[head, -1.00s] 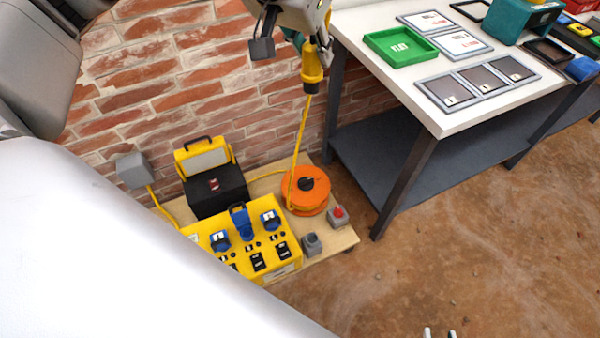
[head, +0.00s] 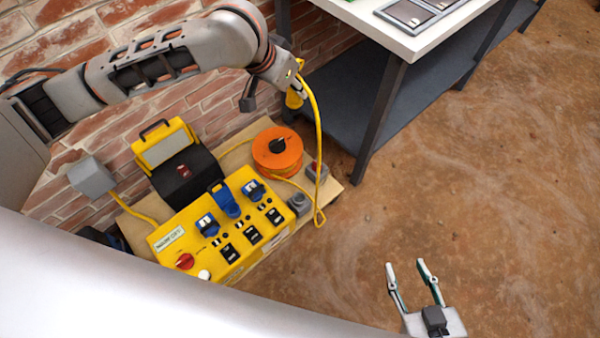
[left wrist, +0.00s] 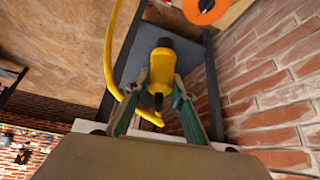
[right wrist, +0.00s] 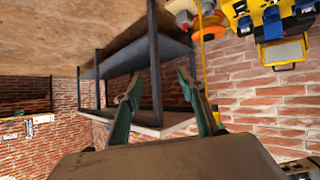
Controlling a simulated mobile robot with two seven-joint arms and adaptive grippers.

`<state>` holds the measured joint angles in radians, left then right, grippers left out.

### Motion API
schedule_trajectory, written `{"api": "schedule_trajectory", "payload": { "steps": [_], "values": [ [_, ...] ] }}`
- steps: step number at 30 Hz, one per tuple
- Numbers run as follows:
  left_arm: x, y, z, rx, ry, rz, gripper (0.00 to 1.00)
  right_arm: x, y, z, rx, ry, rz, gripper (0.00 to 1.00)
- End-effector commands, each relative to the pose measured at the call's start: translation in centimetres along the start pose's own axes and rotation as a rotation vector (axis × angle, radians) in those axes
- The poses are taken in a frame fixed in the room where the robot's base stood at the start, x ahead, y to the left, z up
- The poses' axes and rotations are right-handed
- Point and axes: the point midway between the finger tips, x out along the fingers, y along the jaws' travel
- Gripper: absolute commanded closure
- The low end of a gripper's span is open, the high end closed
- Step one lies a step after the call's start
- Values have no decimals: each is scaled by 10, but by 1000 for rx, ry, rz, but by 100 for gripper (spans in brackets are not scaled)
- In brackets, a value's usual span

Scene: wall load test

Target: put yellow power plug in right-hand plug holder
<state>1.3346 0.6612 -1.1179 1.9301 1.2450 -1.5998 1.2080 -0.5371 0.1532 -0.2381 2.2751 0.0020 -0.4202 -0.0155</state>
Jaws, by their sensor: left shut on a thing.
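The yellow power plug (head: 294,99) hangs from my left gripper (head: 296,80) in front of the brick wall, beside the workbench. In the left wrist view the plug (left wrist: 162,66) sits between the teal fingers, its dark end pointing away. A yellow cable loops down from it. Two small grey blocks sit on the wooden board's right edge: a plain one (head: 299,204) and one with a red top (head: 317,171). I cannot tell for sure which is the right-hand plug holder. My right gripper (head: 408,266) is open and empty above the floor.
A yellow socket box (head: 170,236) with blue and black sockets stands on the wooden board (head: 334,189), near an orange cable reel (head: 277,150) and a black-and-yellow case (head: 185,181). The workbench (head: 405,42) stands at upper right. The brown floor at right is clear.

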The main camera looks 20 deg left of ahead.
Motion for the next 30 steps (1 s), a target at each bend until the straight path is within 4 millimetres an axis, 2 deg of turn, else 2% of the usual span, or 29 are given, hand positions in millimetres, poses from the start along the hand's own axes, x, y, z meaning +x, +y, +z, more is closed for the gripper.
{"api": "schedule_trajectory", "payload": {
  "steps": [1, 6, 12, 15, 18, 21, 24, 30],
  "values": [
    [34, 4, 19, 14, -19, 22, 100, 1, -4, 4, 7, -3, -8, 60],
    [115, 12, 60, 95, -17, 73, 99, 4, -8, -2, 21, 13, -16, 60],
    [197, 23, 126, 188, -16, 132, 99, 5, -13, -4, 39, 23, -25, 60],
    [228, 29, 159, 232, -13, 158, 99, 6, -16, -9, 49, 34, -31, 60],
    [250, 35, 187, 271, -8, 180, 99, 7, -18, -15, 56, 47, -34, 60],
    [265, 39, 206, 300, -4, 196, 99, 8, -16, -20, 62, 59, -31, 60],
    [272, 42, 217, 320, 0, 205, 99, 8, -16, -21, 65, 61, -31, 60],
    [280, 43, 226, 330, 1, 210, 99, 8, -19, -15, 72, 52, -35, 60]
  ]
}}
